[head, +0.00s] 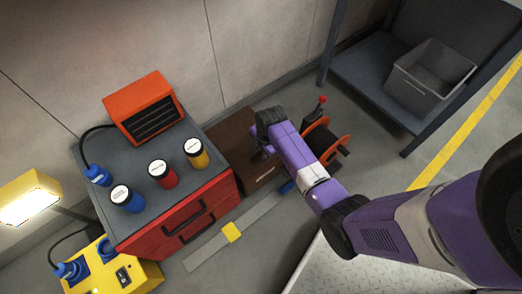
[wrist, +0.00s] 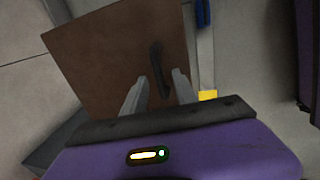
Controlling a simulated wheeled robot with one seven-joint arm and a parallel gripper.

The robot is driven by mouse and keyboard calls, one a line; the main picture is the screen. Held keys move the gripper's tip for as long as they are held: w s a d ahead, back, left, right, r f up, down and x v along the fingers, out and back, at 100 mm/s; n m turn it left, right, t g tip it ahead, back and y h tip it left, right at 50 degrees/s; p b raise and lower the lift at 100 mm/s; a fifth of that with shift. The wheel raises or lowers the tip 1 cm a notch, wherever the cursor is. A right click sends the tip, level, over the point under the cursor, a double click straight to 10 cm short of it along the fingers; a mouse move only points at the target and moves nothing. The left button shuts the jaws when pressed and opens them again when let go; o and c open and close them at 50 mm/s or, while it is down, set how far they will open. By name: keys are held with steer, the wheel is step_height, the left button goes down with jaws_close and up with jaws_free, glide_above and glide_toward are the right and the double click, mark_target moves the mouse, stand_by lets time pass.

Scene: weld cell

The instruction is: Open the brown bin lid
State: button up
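The brown bin (head: 228,137) stands on the floor against the wall, just right of the red cabinet, and its lid looks shut. In the wrist view the brown lid (wrist: 105,60) fills the upper left, with a dark bar handle (wrist: 156,62) near its right side. My gripper (wrist: 160,75) is open, with its two grey fingertips on either side of the handle's near part. I cannot tell whether they touch it. In the head view my gripper (head: 264,154) is over the bin's right part, and my wrist hides the handle.
The red cabinet (head: 205,212) bears an orange heater (head: 140,100) and blue, red and yellow canisters. An orange reel (head: 328,142) stands close to the bin's right. A shelf (head: 365,70) with a grey crate (head: 425,85) is at the upper right. A grey strip lies on the floor in front.

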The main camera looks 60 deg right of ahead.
jaws_close()
stand_by(1.4)
